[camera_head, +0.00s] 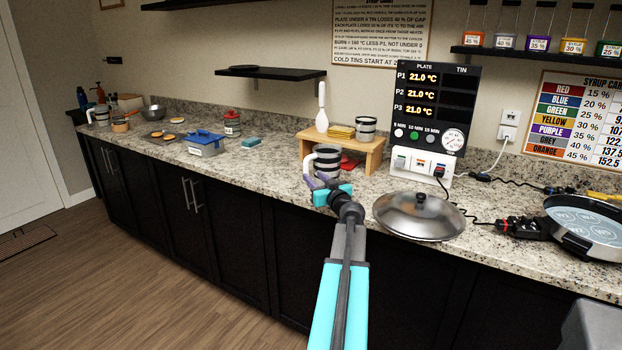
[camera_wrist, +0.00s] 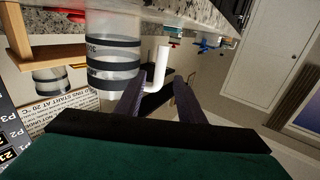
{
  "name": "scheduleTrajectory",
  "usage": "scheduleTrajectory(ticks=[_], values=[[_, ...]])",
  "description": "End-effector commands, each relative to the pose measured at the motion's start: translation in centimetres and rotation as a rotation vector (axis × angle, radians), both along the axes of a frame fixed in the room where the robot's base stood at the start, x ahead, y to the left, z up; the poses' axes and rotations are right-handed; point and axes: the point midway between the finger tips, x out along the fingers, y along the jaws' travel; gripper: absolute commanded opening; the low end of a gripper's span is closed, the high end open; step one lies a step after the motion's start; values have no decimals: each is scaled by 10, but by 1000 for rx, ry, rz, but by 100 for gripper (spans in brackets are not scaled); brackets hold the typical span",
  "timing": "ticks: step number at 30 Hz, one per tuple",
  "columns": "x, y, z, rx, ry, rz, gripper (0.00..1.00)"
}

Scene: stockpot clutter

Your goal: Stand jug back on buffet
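A striped black-and-white jug (camera_head: 327,160) stands upright on the speckled counter, at the front left of a small wooden stand. Its white handle (camera_head: 309,166) points left. The wrist view, which is upside down, shows the jug (camera_wrist: 112,65) close up, with its handle (camera_wrist: 162,66) between my fingertips. My gripper (camera_head: 318,181) is at the handle, just in front of the jug; its two dark fingers (camera_wrist: 158,82) are apart. I see a gap beside the handle, but cannot tell whether a finger touches it. No piece of furniture is labelled as a buffet.

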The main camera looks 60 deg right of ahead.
Motion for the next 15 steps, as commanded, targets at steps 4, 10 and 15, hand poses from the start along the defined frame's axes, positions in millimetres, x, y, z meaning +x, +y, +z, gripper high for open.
scheduleTrajectory(ticks=[4, 10, 15], values=[[-15, 12, -1, -1, -1, -1, 35], [-30, 21, -1, 0, 0, -1, 35], [-36, 25, -1, 0, 0, -1, 35]])
